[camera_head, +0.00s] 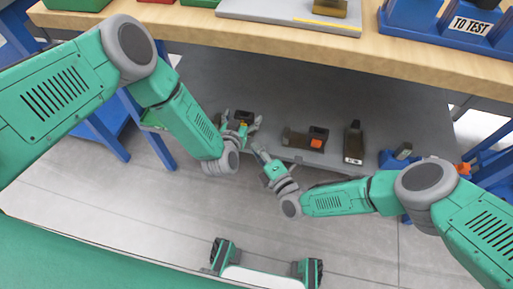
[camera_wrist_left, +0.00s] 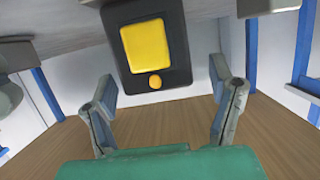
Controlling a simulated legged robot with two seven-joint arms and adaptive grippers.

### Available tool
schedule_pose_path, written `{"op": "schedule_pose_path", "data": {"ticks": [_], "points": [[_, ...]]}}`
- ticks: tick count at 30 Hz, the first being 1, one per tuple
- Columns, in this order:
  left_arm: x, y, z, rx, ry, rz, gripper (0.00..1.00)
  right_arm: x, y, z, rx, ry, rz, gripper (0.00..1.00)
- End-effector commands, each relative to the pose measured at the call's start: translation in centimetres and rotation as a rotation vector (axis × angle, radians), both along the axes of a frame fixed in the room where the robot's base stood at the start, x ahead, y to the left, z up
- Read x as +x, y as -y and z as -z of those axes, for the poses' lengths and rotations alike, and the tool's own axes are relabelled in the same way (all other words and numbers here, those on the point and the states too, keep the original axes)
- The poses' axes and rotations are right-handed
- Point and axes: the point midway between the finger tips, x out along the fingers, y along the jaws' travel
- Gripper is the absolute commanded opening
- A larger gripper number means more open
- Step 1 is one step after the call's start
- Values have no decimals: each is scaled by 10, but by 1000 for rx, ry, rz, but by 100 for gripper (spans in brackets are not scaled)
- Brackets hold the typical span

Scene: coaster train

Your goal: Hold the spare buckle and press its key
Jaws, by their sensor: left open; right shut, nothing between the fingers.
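A dark buckle-like block (camera_head: 243,115) lies on the grey lower shelf, partly behind my left gripper (camera_head: 241,125). The left wrist view shows a dark block (camera_wrist_left: 178,70) with a yellow square face and a small round yellow spot. It lies ahead of the two spread fingers, apart from them. My left gripper is open and empty. My right gripper (camera_head: 260,153) is shut and empty, just below and right of the left one. Another dark buckle (camera_head: 317,133) with an orange key (camera_head: 316,144) lies to the right. I cannot tell which one is the spare.
A dark upright block (camera_head: 354,140) and a blue holder (camera_head: 391,160) stand further right along the shelf (camera_head: 300,85). The wooden bench top (camera_head: 190,34) overhangs above, with trays and a blue "TO TEST" bin (camera_head: 465,27). Blue legs flank the shelf.

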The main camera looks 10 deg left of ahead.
Motion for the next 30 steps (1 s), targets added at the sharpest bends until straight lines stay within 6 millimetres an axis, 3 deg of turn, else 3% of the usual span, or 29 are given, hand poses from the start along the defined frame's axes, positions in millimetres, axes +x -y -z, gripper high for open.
{"op": "schedule_pose_path", "data": {"ticks": [5,15,30], "points": [[-20,0,-6,-1,-2,2,77,0,0,0,0,0,0,0],[-88,-4,-26,1,-6,2,77,0,0,0,0,0,0,0],[-138,-6,-34,0,-6,1,77,0,0,-11,0,0,0,0]]}}
